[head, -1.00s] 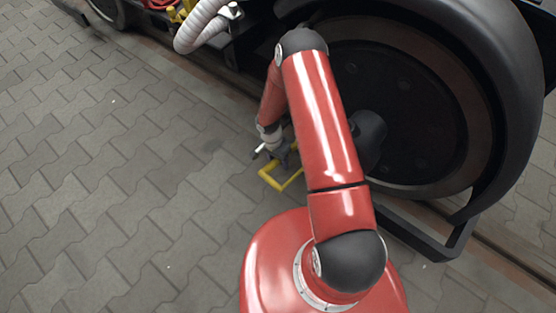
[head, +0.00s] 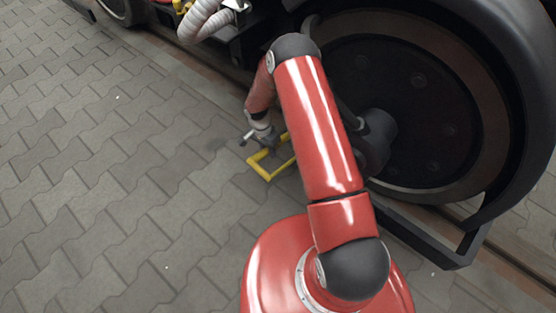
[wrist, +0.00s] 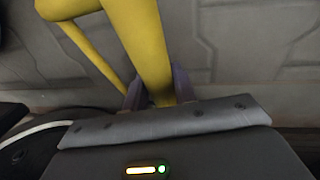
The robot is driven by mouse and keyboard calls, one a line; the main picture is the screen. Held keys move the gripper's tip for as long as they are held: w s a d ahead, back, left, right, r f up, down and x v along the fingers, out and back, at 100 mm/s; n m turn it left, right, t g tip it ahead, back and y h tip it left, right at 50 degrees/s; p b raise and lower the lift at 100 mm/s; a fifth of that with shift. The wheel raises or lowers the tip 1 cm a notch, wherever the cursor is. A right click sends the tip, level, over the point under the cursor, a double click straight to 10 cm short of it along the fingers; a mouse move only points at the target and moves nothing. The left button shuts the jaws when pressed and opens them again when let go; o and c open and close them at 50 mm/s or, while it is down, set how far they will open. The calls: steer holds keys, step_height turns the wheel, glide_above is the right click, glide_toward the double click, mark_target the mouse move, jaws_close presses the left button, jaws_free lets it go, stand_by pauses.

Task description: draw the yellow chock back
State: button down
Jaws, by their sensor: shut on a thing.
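The yellow chock (head: 262,171) shows in the head view as a yellow bar frame low over the paving, left of my red arm. Part of it is hidden behind the arm. My gripper (head: 266,142) is at its upper left side. In the wrist view a yellow bar of the chock (wrist: 146,50) runs down between the two fingers of my gripper (wrist: 155,88), which are shut on it. Whether the chock touches the ground is hard to tell.
A large dark wheel (head: 425,95) under a black fender stands right of my arm, with a black step frame (head: 440,250) below. A grey ribbed hose (head: 205,20) hangs at the top. A rail runs along the vehicle. The paving (head: 90,200) at left is clear.

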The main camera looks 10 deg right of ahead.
steer(key=shift+w+a+r, duration=0.1)
steer(key=shift+w+a, duration=0.1)
steer(key=shift+w, duration=0.15)
steer(key=c, duration=1.1)
jaws_free()
steer(key=shift+c, duration=0.2)
step_height(320, 180, up, 8)
steer(key=w+p, duration=0.1)
steer(key=shift+a+f, duration=0.2)
steer(key=shift+a, duration=0.25)
